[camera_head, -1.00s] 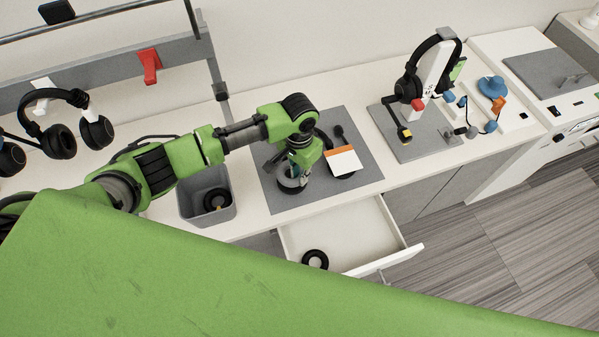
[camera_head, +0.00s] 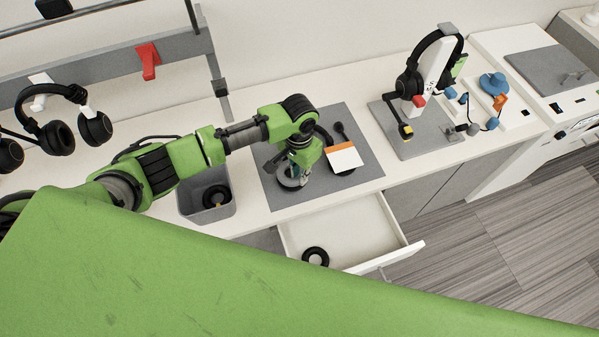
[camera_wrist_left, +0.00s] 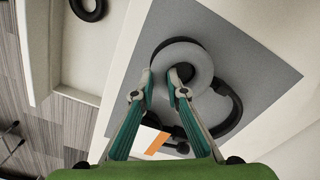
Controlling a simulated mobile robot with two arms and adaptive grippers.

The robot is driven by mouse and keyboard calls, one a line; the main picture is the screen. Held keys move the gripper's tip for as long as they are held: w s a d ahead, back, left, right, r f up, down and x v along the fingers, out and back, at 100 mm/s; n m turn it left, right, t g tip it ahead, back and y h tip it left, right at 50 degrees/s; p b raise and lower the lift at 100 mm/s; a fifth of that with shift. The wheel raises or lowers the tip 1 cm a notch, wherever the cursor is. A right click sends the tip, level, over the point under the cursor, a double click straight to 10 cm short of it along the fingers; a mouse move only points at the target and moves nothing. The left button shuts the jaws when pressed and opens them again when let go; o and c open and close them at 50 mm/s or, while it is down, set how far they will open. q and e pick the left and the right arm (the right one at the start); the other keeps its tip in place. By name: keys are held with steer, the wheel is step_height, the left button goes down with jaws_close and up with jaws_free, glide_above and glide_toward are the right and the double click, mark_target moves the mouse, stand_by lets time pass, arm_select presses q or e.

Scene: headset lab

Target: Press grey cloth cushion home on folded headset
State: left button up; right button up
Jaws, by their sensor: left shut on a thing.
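The grey cloth cushion (camera_wrist_left: 202,62) is a ring lying over a black earcup of the folded headset (camera_wrist_left: 236,108) in the left wrist view. My left gripper (camera_wrist_left: 164,76) is shut on the cushion's rim, one finger at the outer edge and one in the hole. The black earcup shows at the far edge and through the hole; I cannot tell whether the cushion is fully seated. In the head view my left gripper (camera_head: 293,178) reaches down over the cushion (camera_head: 284,183), hiding part of it. My right gripper is not in view.
The grey mat (camera_head: 352,120) carries an orange-and-white card (camera_head: 344,158) close to the gripper. An open drawer (camera_head: 350,232) holds a black ring (camera_head: 315,256). A grey bin (camera_head: 190,212) stands left; a headset stand (camera_head: 437,62) stands right.

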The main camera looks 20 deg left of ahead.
arm_select(q)
steer(key=shift+f, duration=0.3)
steer(key=o, duration=0.9)
step_height(320, 180, up, 12)
steer(key=shift+r, duration=0.1)
